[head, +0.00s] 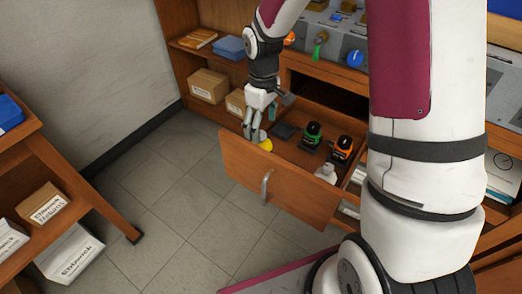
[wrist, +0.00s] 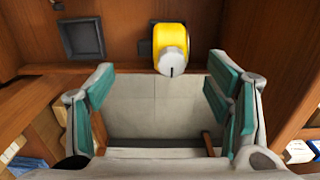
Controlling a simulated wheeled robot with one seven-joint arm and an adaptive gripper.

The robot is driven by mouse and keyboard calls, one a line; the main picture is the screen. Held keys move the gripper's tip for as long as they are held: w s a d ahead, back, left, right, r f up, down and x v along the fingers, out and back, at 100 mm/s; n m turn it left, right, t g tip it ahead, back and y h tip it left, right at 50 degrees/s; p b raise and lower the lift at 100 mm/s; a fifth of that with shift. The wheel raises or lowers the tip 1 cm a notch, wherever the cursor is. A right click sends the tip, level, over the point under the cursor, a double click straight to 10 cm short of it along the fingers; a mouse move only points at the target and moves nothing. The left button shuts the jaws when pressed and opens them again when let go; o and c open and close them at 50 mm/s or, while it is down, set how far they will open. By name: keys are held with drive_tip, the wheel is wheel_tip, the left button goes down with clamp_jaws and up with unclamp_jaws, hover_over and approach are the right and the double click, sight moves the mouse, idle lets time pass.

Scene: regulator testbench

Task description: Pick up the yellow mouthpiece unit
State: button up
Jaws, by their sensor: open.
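The yellow mouthpiece unit (head: 266,142) is inside the pulled-out wooden drawer (head: 279,183), near its left end. In the wrist view the yellow unit (wrist: 172,38) has a light grey round knob with a dark line and a dark part at its left. My gripper (head: 255,132) is open and points down at the left end of the drawer, close to the yellow unit. In the wrist view my open gripper (wrist: 160,88) has nothing between its teal pads. The yellow unit lies just beyond the fingertips, above the gap in the picture.
A dark grey square piece (head: 285,130) lies in the drawer, with a green-topped black unit (head: 312,134), an orange-topped black unit (head: 341,149) and a white piece (head: 325,173). Cardboard boxes (head: 208,86) stand on the shelf behind. The tiled floor left of the drawer is clear.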

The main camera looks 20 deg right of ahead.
sight(263, 141)
drive_tip(key=shift+s+d+f+b, duration=0.1)
drive_tip(key=shift+f+b, duration=0.35)
drive_tip(key=shift+f, duration=1.3)
drive_tip(key=shift+s+f+b, duration=0.1)
drive_tip(key=shift+f+b, duration=0.35)
drive_tip(key=shift+f, duration=1.3)
drive_tip(key=c, duration=1.4)
drive_tip(key=shift+r, duration=0.1)
